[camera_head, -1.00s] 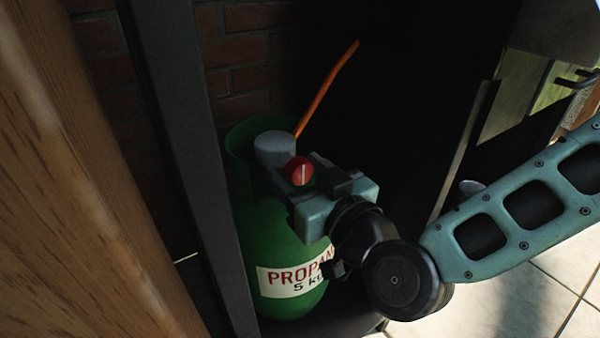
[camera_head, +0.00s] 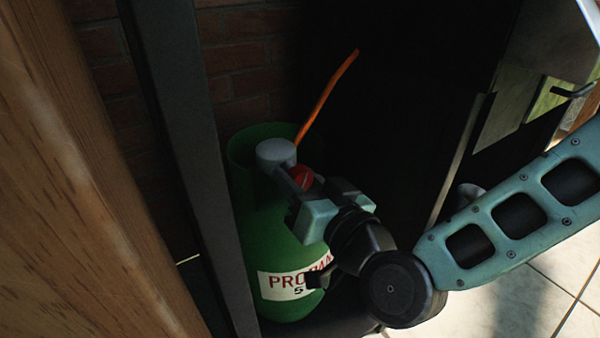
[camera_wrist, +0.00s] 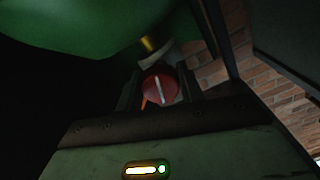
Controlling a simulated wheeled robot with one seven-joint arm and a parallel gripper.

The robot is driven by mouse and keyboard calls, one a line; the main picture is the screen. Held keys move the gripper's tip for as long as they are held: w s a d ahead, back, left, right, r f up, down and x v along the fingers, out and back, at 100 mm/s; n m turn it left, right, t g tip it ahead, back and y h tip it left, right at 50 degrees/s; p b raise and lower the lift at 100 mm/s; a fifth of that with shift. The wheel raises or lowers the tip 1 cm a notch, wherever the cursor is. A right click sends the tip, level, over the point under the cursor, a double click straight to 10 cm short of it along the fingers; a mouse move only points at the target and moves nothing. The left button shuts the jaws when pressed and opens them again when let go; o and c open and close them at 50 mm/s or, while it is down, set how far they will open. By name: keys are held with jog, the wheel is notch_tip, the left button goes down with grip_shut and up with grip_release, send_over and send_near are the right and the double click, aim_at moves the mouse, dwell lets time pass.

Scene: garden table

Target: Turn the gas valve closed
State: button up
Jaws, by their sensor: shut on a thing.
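The gas valve is a round red knob (camera_head: 301,177) with a white line across its face, on top of a green propane cylinder (camera_head: 262,222). In the wrist view the red knob (camera_wrist: 160,88) sits between the two dark fingers, its white line nearly upright in that picture. My gripper (camera_head: 298,182) is shut on the knob, and its fingers partly cover it in the head view. A brass fitting (camera_wrist: 150,43) shows beyond the knob in the wrist view. A grey cap-like part (camera_head: 276,153) stands beside the knob on the cylinder.
An orange hose (camera_head: 328,95) rises behind the cylinder. A dark upright post (camera_head: 180,150) stands close on the left, with a wooden surface (camera_head: 70,200) nearer. A brick wall (camera_head: 237,65) is behind. A dark panel is on the right, and pale floor tiles (camera_head: 540,285) lie lower right.

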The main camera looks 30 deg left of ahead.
jog(key=m+p, duration=0.3)
jog(key=m, duration=0.3)
jog(key=shift+m, duration=0.3)
jog(key=m+p, duration=0.2)
jog(key=m, duration=0.2)
jog(key=shift+s, duration=0.1)
jog(key=shift+m+p, duration=0.65)
jog(key=shift+m, duration=0.75)
jog(key=o, duration=1)
jog(key=shift+c, duration=0.2)
